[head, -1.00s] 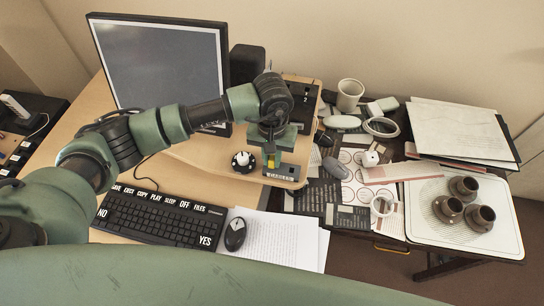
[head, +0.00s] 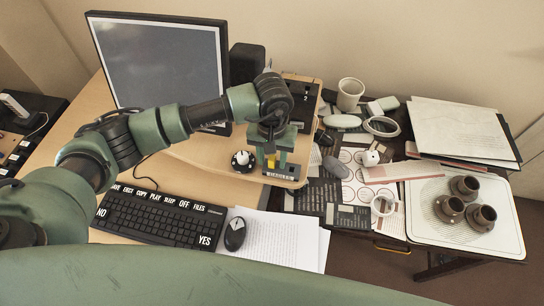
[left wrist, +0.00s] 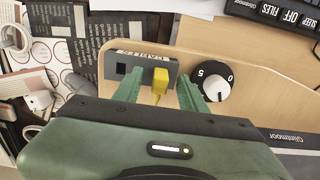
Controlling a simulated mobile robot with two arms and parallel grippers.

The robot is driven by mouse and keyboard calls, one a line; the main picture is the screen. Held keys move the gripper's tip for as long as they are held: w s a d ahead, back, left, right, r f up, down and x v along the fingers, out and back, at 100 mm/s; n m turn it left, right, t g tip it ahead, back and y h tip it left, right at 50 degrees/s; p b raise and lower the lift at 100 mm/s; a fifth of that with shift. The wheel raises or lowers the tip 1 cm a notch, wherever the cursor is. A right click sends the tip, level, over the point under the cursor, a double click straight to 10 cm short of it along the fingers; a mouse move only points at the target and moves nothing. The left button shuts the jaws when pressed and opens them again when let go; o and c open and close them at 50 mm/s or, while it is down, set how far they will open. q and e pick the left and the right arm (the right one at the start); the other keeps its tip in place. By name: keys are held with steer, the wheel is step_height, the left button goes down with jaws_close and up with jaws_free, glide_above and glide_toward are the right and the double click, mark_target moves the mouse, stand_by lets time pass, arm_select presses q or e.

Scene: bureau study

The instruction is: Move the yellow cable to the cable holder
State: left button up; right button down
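The yellow cable's plug (left wrist: 160,79) is at the right end of the grey cable holder (left wrist: 140,60), labelled CABLES, in the left wrist view. It overlaps the holder's face there; how deep it sits I cannot tell. A dark empty slot shows at the holder's other end. My left gripper (left wrist: 159,93) is open, with one green finger on each side of the plug and a gap to both. In the head view the left gripper (head: 271,159) is over the holder (head: 283,170), with the yellow plug (head: 271,161) between its fingers. My right gripper is not in view.
A round black dial with a white knob (head: 242,161) stands close left of the holder. A monitor (head: 160,60), keyboard (head: 160,215) and mouse (head: 235,234) share the desk. A cluttered side table with a mug (head: 349,94) and papers lies to the right.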

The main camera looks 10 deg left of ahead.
mark_target(272, 158)
arm_select(q)
step_height(272, 158, up, 7)
steer(key=shift+w+f+b, duration=0.1)
steer(key=shift+b, duration=1)
steer(key=shift+r, duration=0.55)
